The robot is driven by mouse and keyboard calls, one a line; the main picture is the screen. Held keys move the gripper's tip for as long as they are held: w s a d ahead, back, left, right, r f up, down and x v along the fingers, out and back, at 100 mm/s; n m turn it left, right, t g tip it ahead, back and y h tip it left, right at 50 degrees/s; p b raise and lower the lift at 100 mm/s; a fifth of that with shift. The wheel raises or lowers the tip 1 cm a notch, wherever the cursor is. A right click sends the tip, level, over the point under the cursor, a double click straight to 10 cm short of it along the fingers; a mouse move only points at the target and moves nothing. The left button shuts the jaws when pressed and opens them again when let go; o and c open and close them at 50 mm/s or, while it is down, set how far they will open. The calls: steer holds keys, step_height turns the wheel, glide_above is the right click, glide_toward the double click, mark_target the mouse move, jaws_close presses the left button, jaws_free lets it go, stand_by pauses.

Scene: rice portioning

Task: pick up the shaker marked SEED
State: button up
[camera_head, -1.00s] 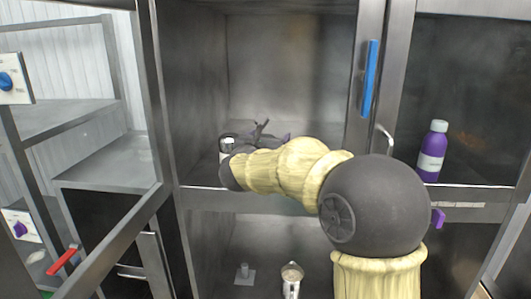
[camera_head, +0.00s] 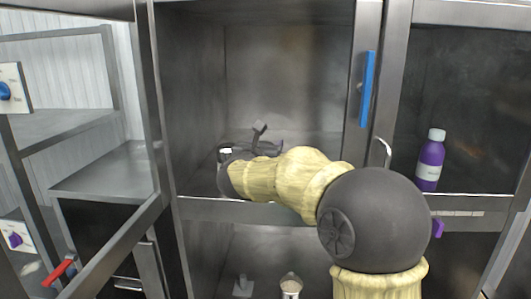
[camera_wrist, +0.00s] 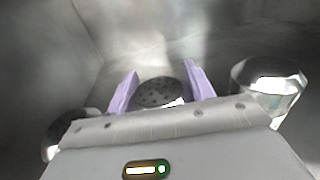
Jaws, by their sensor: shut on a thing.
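In the wrist view, my gripper (camera_wrist: 158,80) has its two purple fingers closed on a shaker with a dark, speckled round lid (camera_wrist: 158,92). The lid sits between the fingers, and the shaker's body and any SEED marking are hidden. In the head view, my gripper (camera_head: 262,143) is inside the open steel cupboard at its left side, mostly hidden behind my forearm. The held shaker cannot be made out there.
A shiny round container (camera_wrist: 270,82) stands close to the right finger in the wrist view. Another shiny rounded thing (camera_wrist: 52,150) shows at lower left. The cupboard wall is near on the left. A purple bottle (camera_head: 430,160) stands in the right compartment.

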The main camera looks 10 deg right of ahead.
step_height(320, 180, up, 9)
steer(key=shift+r+b, duration=0.15)
steer(key=shift+b, duration=0.6)
